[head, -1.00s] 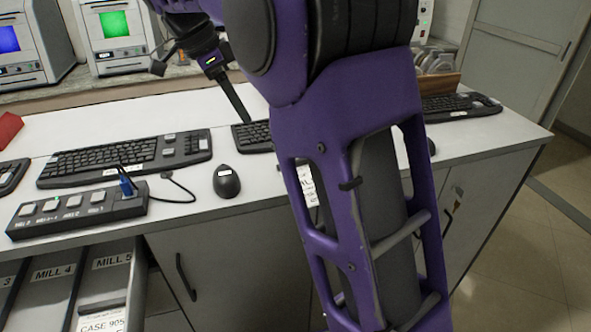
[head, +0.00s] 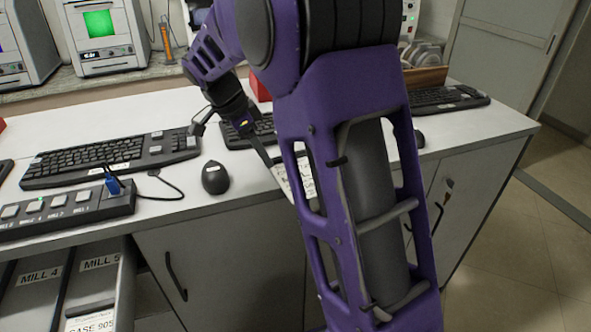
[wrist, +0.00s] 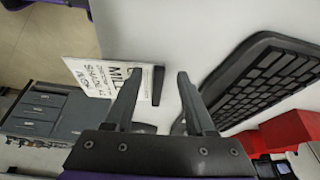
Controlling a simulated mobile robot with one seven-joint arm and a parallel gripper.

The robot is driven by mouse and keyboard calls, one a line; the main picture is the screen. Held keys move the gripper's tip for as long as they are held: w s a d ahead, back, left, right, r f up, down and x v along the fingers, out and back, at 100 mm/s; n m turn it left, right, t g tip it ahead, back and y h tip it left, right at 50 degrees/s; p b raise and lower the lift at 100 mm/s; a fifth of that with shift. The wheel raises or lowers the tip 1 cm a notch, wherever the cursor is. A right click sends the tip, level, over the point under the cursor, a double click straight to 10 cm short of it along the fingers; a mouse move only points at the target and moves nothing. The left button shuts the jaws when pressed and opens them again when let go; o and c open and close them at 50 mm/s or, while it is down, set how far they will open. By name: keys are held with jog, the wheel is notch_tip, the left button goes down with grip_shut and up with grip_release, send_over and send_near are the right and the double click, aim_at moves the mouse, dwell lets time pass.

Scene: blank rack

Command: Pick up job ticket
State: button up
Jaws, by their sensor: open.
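The job ticket looks to be a white card with black print and handwriting, the word MILL legible. In the wrist view the card (wrist: 88,74) lies at the left, overhanging the counter edge, partly hidden by my left finger. A dark piece (wrist: 157,86) beside the card shows between the fingers; I cannot tell whether it is joined to the card. In the head view the card (head: 306,176) shows through openings in my arm. My gripper (wrist: 159,75) is open and empty, its fingers pointing at the counter near the card. In the head view the gripper (head: 263,157) is seen edge-on.
A keyboard (wrist: 268,80) lies right of the fingers in the wrist view, with a red box (wrist: 285,130) beyond it. In the head view a mouse (head: 215,178), a switch box (head: 62,210) and another keyboard (head: 110,157) lie left. An open drawer (head: 95,262) holds a CASE 905 card.

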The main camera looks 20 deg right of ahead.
jog(key=shift+d+f, duration=0.2)
jog(key=shift+f, duration=0.4)
grip_shut()
